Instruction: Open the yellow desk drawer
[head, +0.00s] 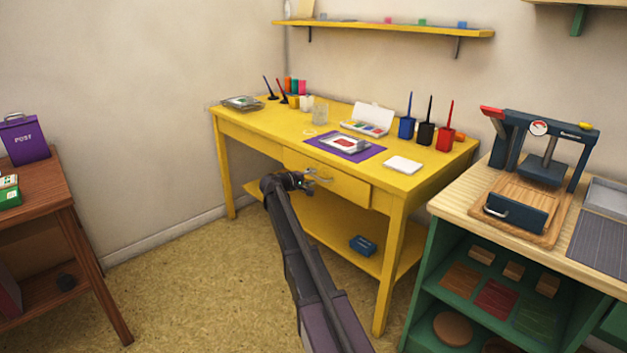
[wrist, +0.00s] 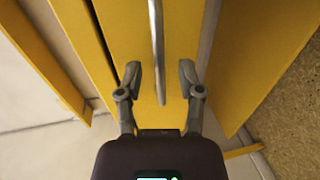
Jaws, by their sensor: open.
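The yellow desk (head: 415,180) stands against the back wall. Its yellow drawer (head: 350,189) looks shut, with the front about flush with the desk. A grey bar handle (head: 322,179) sits on the drawer front, partly hidden by my gripper. My gripper (head: 306,181) is at the drawer front, by the left part of the handle. In the wrist view my gripper (wrist: 160,77) is open, with one finger on each side of the handle (wrist: 157,45). Gaps show between the fingers and the bar. The yellow drawer front (wrist: 122,30) lies behind it.
A purple mat (head: 372,153), cups and inkpads are on the desktop. A blue box (head: 362,245) lies on the desk's lower shelf. A green workbench (head: 425,270) with a press stands at right, a brown table (head: 85,250) at left. The floor (head: 185,285) between is clear.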

